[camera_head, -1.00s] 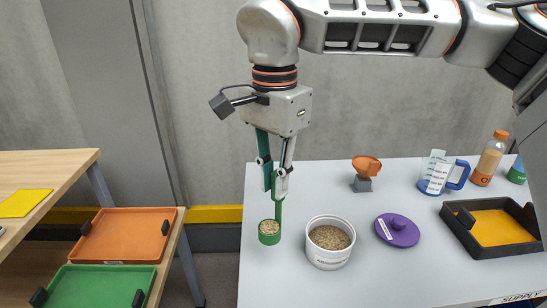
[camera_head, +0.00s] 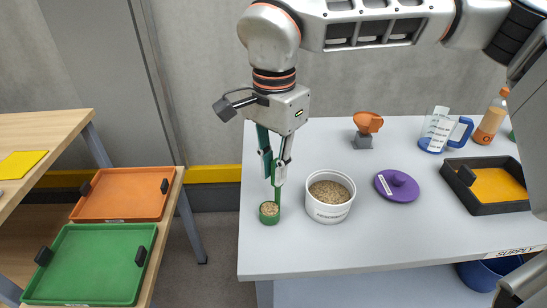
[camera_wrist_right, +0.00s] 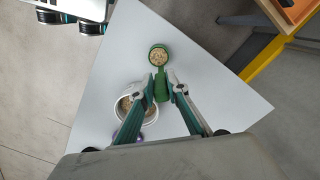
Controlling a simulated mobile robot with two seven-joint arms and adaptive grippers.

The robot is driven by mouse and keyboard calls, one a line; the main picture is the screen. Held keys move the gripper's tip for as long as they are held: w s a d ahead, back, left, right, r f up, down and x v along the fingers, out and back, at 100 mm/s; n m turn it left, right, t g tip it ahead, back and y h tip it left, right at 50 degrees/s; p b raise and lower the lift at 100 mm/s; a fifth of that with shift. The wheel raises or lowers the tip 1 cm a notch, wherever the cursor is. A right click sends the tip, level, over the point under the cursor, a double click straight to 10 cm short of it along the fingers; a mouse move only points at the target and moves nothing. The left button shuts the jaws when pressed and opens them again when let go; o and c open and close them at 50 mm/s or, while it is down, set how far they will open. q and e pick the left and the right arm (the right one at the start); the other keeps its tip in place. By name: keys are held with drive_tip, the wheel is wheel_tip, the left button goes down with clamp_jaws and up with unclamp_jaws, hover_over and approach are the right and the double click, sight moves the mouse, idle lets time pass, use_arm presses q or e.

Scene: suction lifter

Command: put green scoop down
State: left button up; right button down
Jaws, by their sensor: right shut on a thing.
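The green scoop (camera_head: 269,212) is at the left end of the grey table, with its cup full of tan grains and its handle upward. My right gripper (camera_head: 276,178) is shut on the scoop's handle from above. In the right wrist view the scoop (camera_wrist_right: 158,54) shows with its grain-filled cup beyond the fingertips of my right gripper (camera_wrist_right: 161,88). The cup looks level and at or very near the tabletop; I cannot tell if it touches. My left gripper is not clearly in view.
A white tub (camera_head: 330,197) of grains stands just right of the scoop. The table's left edge is close to the scoop.

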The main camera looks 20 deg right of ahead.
idle(0.3)
use_arm(q)
drive_tip(key=shift+s+f, duration=0.1)
drive_tip(key=shift+f, duration=0.1)
use_arm(e)
drive_tip(key=c, duration=2)
unclamp_jaws()
drive_tip(key=shift+f, duration=0.1)
